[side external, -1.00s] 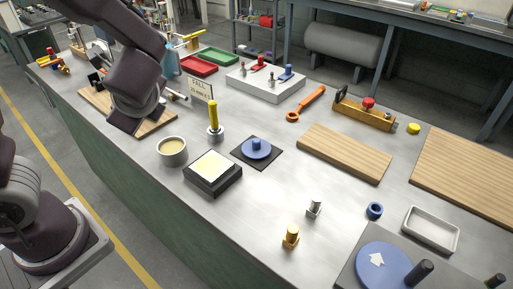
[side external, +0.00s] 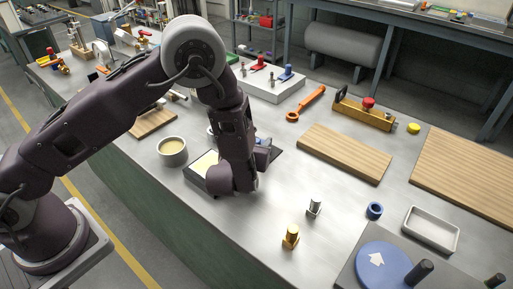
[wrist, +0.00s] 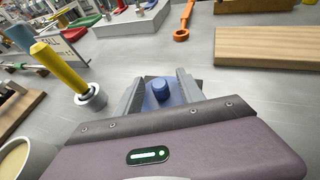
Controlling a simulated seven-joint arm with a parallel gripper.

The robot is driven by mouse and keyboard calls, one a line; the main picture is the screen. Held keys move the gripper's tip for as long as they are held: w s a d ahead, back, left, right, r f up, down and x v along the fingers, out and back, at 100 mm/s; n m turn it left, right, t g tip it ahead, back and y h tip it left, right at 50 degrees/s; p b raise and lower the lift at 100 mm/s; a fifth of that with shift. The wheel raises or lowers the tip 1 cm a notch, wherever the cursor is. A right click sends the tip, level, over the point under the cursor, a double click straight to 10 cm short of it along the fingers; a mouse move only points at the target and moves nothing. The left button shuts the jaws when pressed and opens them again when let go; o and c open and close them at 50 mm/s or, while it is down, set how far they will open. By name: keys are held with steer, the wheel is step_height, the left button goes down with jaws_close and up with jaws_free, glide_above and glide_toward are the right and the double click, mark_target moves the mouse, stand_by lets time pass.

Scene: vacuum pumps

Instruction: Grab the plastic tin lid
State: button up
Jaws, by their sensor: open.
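The blue plastic lid (wrist: 158,100) with its round blue knob is in the middle of the wrist view, lying on a dark square mat. In the side external view only a bit of its blue (side external: 262,141) shows past my arm. My gripper (wrist: 160,84) is open, with one grey finger to the left of the knob and one to the right. Nothing is held. I cannot tell how high the fingertips are above the lid, and in the side external view my wrist hides them.
A wooden board (side external: 345,152) lies to the right. Bare metal table surrounds the small brass fitting (side external: 290,237).

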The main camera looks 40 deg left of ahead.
jaws_close()
steer(key=shift+r, duration=0.1)
